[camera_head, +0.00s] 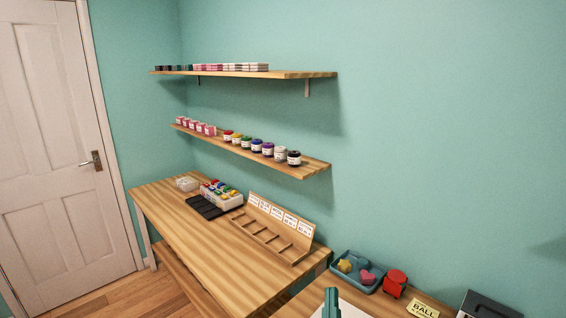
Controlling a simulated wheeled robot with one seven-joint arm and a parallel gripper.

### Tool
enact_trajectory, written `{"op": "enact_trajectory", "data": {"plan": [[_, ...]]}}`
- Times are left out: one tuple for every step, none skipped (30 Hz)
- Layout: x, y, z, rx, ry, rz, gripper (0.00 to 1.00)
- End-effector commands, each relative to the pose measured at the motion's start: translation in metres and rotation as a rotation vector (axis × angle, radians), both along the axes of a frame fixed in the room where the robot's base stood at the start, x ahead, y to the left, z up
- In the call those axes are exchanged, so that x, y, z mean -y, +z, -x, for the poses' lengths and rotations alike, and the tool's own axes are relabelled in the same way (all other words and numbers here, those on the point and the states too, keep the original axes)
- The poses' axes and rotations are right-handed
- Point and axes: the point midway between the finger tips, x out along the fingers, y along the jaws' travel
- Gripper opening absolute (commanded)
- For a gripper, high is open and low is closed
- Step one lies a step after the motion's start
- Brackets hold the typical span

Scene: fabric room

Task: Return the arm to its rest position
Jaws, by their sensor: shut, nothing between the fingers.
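I do not make out my arm or my gripper anywhere in the head view. A narrow dark teal upright thing (331,303) is cut off by the bottom edge, in front of a white sheet (352,309). I cannot tell what it is.
A long wooden table (185,230) holds a black tray, a box of colourful items and a slotted wooden rack (270,237). A nearer surface holds a blue tray (343,278), a red object (395,284) and a "BALL" card (423,308). Two wall shelves hang above; a white door (60,150) stands left.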

Motion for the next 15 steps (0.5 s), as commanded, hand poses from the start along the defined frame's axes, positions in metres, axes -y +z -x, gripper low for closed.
{"op": "enact_trajectory", "data": {"plan": [[0.001, -0.013, 0.008, -0.027, 0.02, 0.034, 0.0], [-0.001, -0.02, 0.013, -0.042, 0.033, 0.048, 0.0], [-0.003, -0.031, 0.02, -0.062, 0.053, 0.064, 0.0], [-0.004, -0.039, 0.025, -0.078, 0.067, 0.074, 0.0], [-0.005, -0.048, 0.031, -0.095, 0.081, 0.084, 0.0], [-0.007, -0.06, 0.04, -0.119, 0.099, 0.093, 0.0], [-0.008, -0.069, 0.047, -0.138, 0.112, 0.098, 0.0], [-0.009, -0.079, 0.054, -0.158, 0.126, 0.101, 0.0], [-0.01, -0.092, 0.064, -0.185, 0.141, 0.102, 0.0], [-0.011, -0.102, 0.072, -0.205, 0.154, 0.101, 0.0], [-0.013, -0.112, 0.081, -0.227, 0.165, 0.099, 0.0], [-0.014, -0.125, 0.093, -0.254, 0.179, 0.092, 0.0], [-0.015, -0.135, 0.103, -0.276, 0.189, 0.085, 0.0], [-0.016, -0.145, 0.112, -0.298, 0.198, 0.076, 0.0], [-0.018, -0.157, 0.126, -0.325, 0.209, 0.062, 0.0]]}}
